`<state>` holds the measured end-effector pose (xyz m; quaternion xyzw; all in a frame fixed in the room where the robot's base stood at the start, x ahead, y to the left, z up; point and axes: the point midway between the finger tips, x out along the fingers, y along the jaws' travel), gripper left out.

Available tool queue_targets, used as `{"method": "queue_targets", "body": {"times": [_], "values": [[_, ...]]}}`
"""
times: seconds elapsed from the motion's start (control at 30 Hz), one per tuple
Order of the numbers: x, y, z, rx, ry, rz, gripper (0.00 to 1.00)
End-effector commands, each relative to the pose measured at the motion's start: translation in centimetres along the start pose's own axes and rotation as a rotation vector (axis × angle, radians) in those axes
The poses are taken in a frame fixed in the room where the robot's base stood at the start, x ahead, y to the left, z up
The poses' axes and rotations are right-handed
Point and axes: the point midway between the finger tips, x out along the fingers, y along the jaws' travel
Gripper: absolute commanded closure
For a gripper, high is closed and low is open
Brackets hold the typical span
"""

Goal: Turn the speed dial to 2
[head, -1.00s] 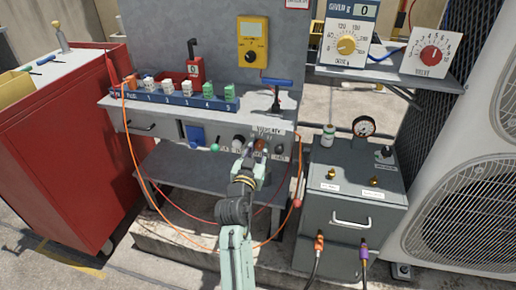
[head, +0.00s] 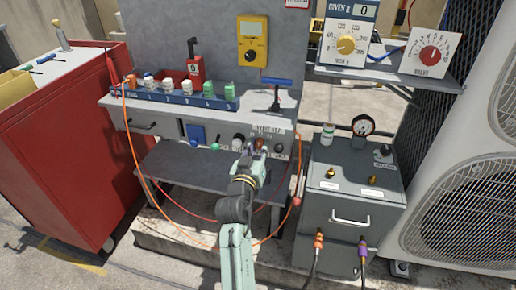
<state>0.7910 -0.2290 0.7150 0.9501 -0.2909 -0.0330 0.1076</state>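My gripper (head: 258,149) is at the front panel under the bench top, close to a row of small knobs and lights. Its fingers are small and partly hidden by my wrist, so I cannot tell whether they are open or touch anything. I cannot tell which knob is the speed dial, and part of the panel is hidden behind my gripper.
A yellow dial (head: 347,44) and a red-knobbed dial (head: 429,54) stand on the right shelf. A grey gauge box (head: 335,215) is right of my arm. An orange cable (head: 150,190) loops below the bench. A red cabinet (head: 55,150) is left.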

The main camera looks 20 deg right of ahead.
Motion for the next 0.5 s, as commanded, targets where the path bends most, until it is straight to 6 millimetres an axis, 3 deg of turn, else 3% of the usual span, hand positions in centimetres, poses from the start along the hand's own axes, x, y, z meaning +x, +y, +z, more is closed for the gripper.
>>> {"method": "queue_targets", "body": {"times": [0.3,0.5], "values": [[0.00,-0.01,-0.01,0.001,0.000,0.000,0.56],[0.00,-0.01,-0.01,0.001,0.000,0.000,0.56]]}}
